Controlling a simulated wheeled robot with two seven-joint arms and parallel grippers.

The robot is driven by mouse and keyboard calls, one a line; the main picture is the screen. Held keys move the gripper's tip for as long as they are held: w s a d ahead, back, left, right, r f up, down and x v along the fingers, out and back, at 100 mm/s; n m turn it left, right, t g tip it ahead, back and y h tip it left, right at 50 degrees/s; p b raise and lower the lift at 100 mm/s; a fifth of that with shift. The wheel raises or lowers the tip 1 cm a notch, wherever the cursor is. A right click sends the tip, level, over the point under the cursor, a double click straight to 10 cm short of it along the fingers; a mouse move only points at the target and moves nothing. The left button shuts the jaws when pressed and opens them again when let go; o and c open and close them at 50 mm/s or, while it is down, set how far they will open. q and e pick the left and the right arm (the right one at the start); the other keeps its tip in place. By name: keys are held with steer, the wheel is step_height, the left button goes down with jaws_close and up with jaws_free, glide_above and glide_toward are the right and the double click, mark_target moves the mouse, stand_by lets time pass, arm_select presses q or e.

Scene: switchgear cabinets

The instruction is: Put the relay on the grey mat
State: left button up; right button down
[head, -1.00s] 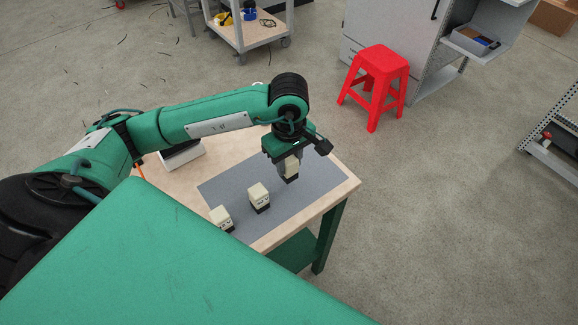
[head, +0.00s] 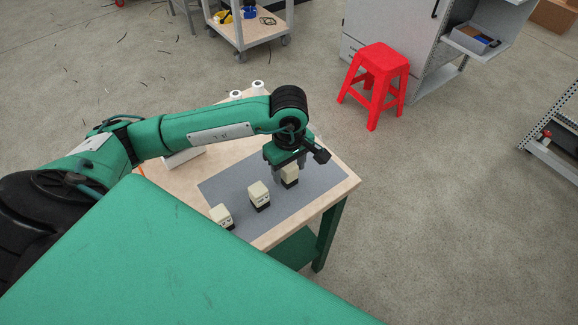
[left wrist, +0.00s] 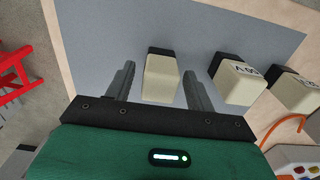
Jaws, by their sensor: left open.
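The far relay (head: 289,174) is right under my left gripper (head: 288,166). The middle relay (head: 259,195) and the near relay (head: 221,215) stand in a row toward the front left. In the left wrist view, my left gripper (left wrist: 158,88) is open, with one finger on each side of a relay (left wrist: 161,78) and a gap visible at both sides. The two other relays (left wrist: 240,82) (left wrist: 296,92) lie to the right there. My right gripper is not in view.
The mat lies on a wooden table (head: 337,187) with green legs. A pale box (head: 184,157) and two white rolls (head: 258,86) are at its back left. A red stool (head: 377,80) stands on the floor beyond the table.

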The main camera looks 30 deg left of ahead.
mark_target(289, 166)
arm_select(q)
steer(key=shift+r+p, duration=0.25)
steer(key=shift+p, duration=0.05)
step_height(289, 166, up, 2)
steer(key=shift+r+b, duration=0.25)
steer(key=shift+b, duration=0.3)
step_height(289, 166, up, 8)
steer(key=shift+f+b, duration=0.2)
steer(key=shift+b, duration=0.45)
steer(key=shift+r, duration=0.8)
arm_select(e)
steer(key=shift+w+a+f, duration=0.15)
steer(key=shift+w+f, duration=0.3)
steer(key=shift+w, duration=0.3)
